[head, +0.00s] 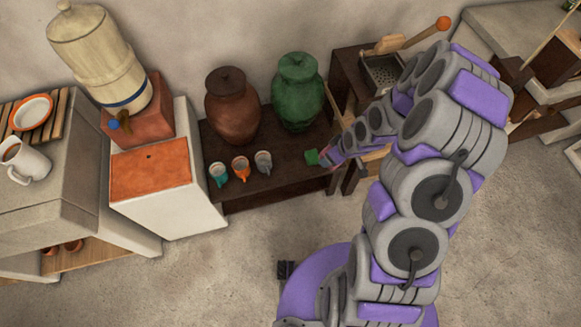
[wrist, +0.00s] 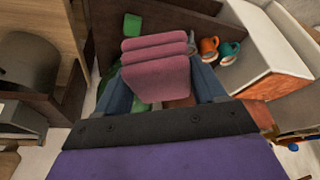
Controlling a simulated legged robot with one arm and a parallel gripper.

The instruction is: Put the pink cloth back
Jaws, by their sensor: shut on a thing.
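The pink cloth (wrist: 160,78) is folded into layers and sits between the two blue fingers of my gripper (wrist: 163,88) in the wrist view. My gripper is shut on it. In the head view, my arm reaches to the right end of the dark low bench (head: 255,192), where my gripper (head: 331,157) is small and partly hidden by my own arm. I cannot make out the cloth clearly there. A small green object (head: 312,157) shows just left of my gripper.
Teal (head: 218,173), orange (head: 240,167) and grey (head: 263,161) cups stand on the bench. Brown (head: 231,108) and green (head: 297,95) jars stand behind them. A grater (head: 384,72) lies by a dark wooden stand at right. The floor (head: 190,275) in front is clear.

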